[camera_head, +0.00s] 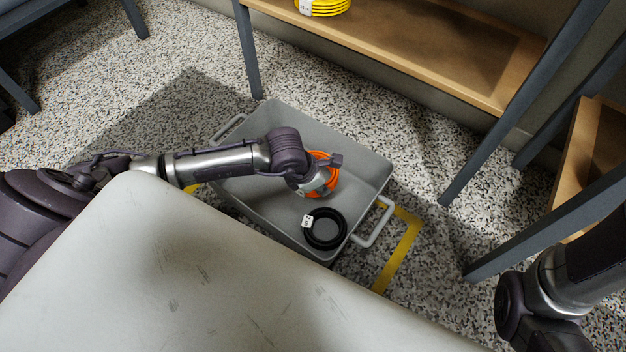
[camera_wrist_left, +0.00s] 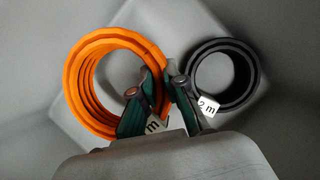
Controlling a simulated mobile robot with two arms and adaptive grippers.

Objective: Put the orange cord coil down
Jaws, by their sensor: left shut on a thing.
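The orange cord coil (camera_head: 333,181) is inside the grey bin (camera_head: 262,212), partly hidden behind my left gripper (camera_head: 326,178) in the head view. In the left wrist view the coil (camera_wrist_left: 88,72) shows as an upright-facing ring with a white tag near the fingers. My left gripper (camera_wrist_left: 164,92) is shut on the coil's right side, one finger inside the ring and one outside. I cannot tell whether the coil touches the bin floor. A black coil (camera_head: 325,229) with a white tag lies in the bin's near right part; it also shows in the left wrist view (camera_wrist_left: 223,75).
The bin stands on speckled floor, with yellow tape (camera_head: 401,250) beside it. A wooden shelf (camera_head: 420,55) behind holds a yellow coil (camera_head: 325,6). Grey shelf legs (camera_head: 530,95) stand at right. My right arm shows at lower right, its gripper out of frame.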

